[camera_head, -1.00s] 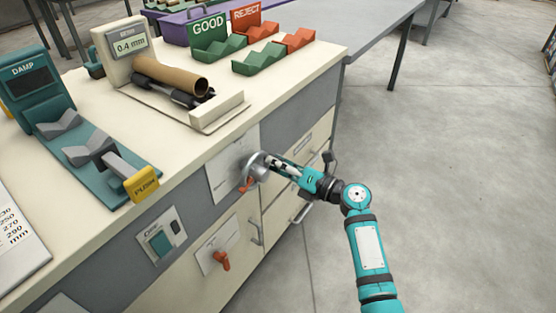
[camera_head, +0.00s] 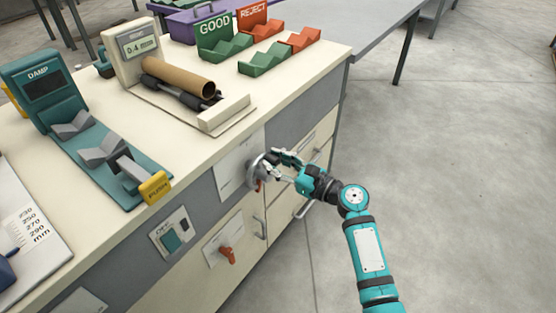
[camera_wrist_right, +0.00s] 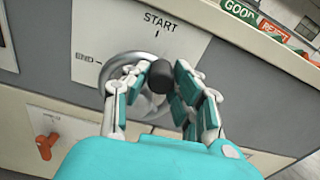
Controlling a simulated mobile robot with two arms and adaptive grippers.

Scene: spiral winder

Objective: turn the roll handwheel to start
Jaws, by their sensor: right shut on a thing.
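The roll handwheel (camera_head: 257,172) is a silver wheel on a white plate on the bench's front face. In the right wrist view its grey rim (camera_wrist_right: 118,68) sits below the START mark, with END to its left. My right gripper (camera_head: 279,164) is at the wheel's right side. In the right wrist view, my right gripper (camera_wrist_right: 160,88) has its fingers closed around the wheel's black knob (camera_wrist_right: 160,77), below and slightly right of START. The fingers hide part of the rim. A small orange part shows at the wheel's lower edge in the head view. My left gripper is out of view.
An orange lever (camera_head: 227,254) and a green switch (camera_head: 170,240) are on the front panel below. Drawers with handles (camera_head: 303,208) lie right of the wheel. The roll holder with a cardboard tube (camera_head: 180,75) stands on the bench top. Open floor lies right.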

